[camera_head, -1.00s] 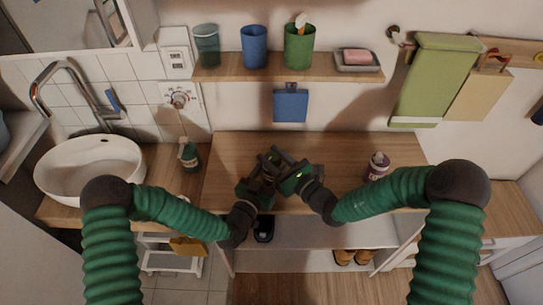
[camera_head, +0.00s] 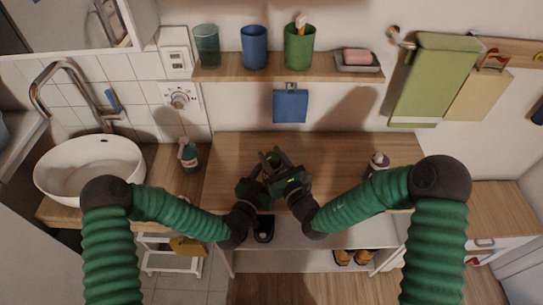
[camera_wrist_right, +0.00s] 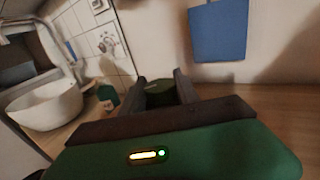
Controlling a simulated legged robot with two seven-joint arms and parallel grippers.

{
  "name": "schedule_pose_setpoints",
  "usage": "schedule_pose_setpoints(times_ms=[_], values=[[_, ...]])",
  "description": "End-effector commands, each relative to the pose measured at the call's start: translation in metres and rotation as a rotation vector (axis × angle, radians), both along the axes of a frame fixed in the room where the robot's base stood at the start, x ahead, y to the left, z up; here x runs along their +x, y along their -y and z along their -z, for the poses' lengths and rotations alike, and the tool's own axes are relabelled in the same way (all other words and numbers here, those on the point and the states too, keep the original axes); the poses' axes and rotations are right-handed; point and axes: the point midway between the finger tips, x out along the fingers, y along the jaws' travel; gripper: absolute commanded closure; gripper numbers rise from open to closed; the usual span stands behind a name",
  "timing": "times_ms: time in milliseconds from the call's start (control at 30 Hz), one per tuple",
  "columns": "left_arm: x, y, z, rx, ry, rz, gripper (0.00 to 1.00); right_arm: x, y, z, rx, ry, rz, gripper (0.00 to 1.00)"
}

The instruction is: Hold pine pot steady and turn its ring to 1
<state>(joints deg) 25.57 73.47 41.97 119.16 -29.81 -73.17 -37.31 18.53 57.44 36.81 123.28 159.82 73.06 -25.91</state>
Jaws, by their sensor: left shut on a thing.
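The dark green pine pot (camera_wrist_right: 160,93) shows in the right wrist view between the two fingers of my right gripper. In the head view both grippers crowd it over the wooden bench, and most of it is hidden. My left gripper (camera_head: 264,166) is shut on the pot from the left side. My right gripper (camera_head: 281,160) is beside it, and its fingers (camera_wrist_right: 160,88) stand apart on either side of the pot. I cannot tell whether they press on it. The ring and its numbers are too dark and small to read.
A purple and white jar (camera_head: 377,163) stands right on the bench (camera_head: 330,150), partly behind my right arm. A green bottle (camera_head: 188,155) stands beside the sink (camera_head: 88,170). A shelf (camera_head: 340,70) with cups and soap runs above. The bench's back is clear.

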Motion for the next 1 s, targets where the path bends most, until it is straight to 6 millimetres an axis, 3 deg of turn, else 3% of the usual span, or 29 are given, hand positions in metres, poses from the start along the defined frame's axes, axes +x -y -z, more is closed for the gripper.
schedule_pose_setpoints(times_ms=[33,167,533,1000], values=[[-0.002,0.002,0.002,0.002,-0.006,0.006,0.95,0.002,0.001,-0.002,0.000,0.005,0.003,0.58],[-0.002,0.001,0.002,0.002,-0.006,0.004,0.95,0.001,0.001,-0.001,0.001,0.004,0.002,0.41],[-0.001,0.000,0.002,0.002,-0.006,0.001,0.95,-0.005,0.003,0.000,0.000,-0.001,0.000,0.41],[0.000,-0.001,0.002,0.002,-0.004,-0.001,0.95,-0.097,0.049,0.000,0.000,-0.001,0.001,0.41]])
